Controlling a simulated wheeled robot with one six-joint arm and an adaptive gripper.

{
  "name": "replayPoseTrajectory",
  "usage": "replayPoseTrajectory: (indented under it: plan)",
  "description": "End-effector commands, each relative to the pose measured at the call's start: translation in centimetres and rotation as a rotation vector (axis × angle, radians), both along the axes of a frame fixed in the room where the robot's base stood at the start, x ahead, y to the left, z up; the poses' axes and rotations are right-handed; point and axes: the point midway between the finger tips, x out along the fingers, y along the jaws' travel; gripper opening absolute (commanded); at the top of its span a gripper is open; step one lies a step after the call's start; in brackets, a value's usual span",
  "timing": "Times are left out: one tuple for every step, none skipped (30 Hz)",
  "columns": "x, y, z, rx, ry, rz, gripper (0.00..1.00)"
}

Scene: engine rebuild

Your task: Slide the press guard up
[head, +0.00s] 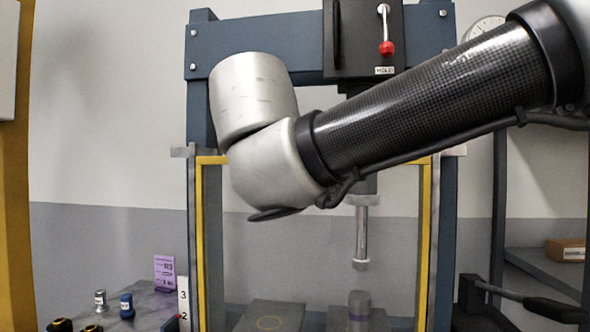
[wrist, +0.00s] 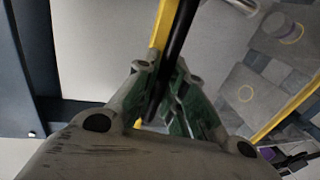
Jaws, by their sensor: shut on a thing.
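The press guard (head: 427,205) is a clear panel in a yellow frame, standing between the blue posts of the press. Its yellow frame also shows in the wrist view (wrist: 290,115). In the wrist view my gripper (wrist: 166,75) is shut around a long black bar (wrist: 185,22), which looks like the guard's handle, beside a yellow frame edge. The bar runs between the green-padded fingers. In the head view my arm crosses in front of the guard's upper part and hides the gripper and handle.
The press ram (head: 361,235) hangs behind the guard above a purple-banded cylinder (head: 359,308). A red-knobbed lever (head: 387,47) is above a HOLD label. A bench at lower left carries a purple card (head: 165,272) and small bottles (head: 127,305). A black lever (head: 520,298) is at lower right.

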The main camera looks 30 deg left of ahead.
Motion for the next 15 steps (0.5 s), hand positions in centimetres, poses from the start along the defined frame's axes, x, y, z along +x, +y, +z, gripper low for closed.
replayPoseTrajectory:
  plan:
    - [0.02, -0.03, 0.6, 0.007, -0.008, 0.001, 0.0]
    - [0.03, -0.04, 0.63, 0.007, -0.008, 0.001, 0.0]
    - [0.03, -0.04, 0.67, 0.008, -0.009, 0.001, 0.0]
    - [0.02, -0.04, 0.7, 0.008, -0.009, 0.001, 0.0]
    - [0.02, -0.04, 0.74, 0.009, -0.01, 0.001, 0.0]
    - [0.03, -0.04, 0.77, 0.009, -0.011, 0.001, 0.0]
    - [0.02, -0.04, 0.81, 0.009, -0.011, 0.001, 0.0]
    - [0.02, -0.04, 0.84, 0.01, -0.011, 0.002, 0.13]
    - [0.02, -0.04, 0.88, 0.011, -0.012, 0.002, 0.2]
    - [0.02, -0.03, 0.88, 0.011, -0.012, 0.002, 0.26]
    - [0.02, -0.03, 0.86, 0.01, -0.011, 0.002, 0.31]
    - [0.02, -0.03, 0.81, 0.01, -0.01, 0.002, 0.34]
    - [0.01, -0.03, 0.76, 0.009, -0.011, 0.002, 0.34]
    - [0.01, -0.03, 0.71, 0.009, -0.01, 0.002, 0.34]
    - [0.01, -0.03, 0.67, 0.008, -0.009, 0.001, 0.34]
